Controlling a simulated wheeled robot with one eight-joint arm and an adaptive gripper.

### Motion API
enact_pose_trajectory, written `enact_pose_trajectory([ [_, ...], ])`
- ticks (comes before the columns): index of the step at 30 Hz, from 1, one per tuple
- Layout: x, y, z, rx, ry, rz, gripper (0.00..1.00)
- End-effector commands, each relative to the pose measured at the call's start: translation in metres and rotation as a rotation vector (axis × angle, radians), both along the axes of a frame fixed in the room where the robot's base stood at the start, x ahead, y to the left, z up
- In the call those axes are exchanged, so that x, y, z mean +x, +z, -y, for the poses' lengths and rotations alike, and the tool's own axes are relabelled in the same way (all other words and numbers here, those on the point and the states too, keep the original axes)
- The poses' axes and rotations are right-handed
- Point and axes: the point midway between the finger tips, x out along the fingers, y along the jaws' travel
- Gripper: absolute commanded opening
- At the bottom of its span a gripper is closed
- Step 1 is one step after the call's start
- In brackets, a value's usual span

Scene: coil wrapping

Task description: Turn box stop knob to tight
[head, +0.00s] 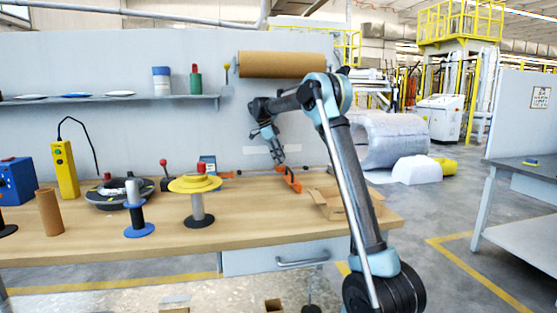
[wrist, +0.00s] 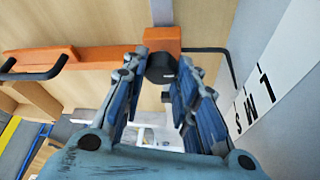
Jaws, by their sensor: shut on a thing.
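The orange box stop (wrist: 95,57) runs across the upper part of the wrist view. Its round black knob (wrist: 162,68) sits at the right end, between my fingers. My gripper (wrist: 163,80) is shut on the knob, with a blue-padded finger on each side of it. The knob's markings cannot be read, so its turn position is unclear. In the head view, my gripper (head: 279,157) reaches down to the orange stop (head: 290,181) at the back of the workbench; the knob is too small to make out there.
A white strip with black letters (wrist: 256,92) lies on the right of the wrist view. A black handle (wrist: 40,70) sticks out at left. An open cardboard box (head: 335,205) stands near the stop. Spools, including a yellow-topped one (head: 195,184), stand on the bench (head: 240,225) at left.

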Motion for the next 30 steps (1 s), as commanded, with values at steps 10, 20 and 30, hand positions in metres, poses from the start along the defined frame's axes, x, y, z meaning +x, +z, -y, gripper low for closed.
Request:
enact_pose_trajectory([
  [10,0.0028,0.0001,0.0000,0.001,-0.040,0.006,0.03],
  [20,0.0028,-0.0001,-0.0002,0.002,-0.040,0.006,0.41],
  [30,0.0011,0.0002,-0.0003,0.001,-0.039,0.002,0.47],
])
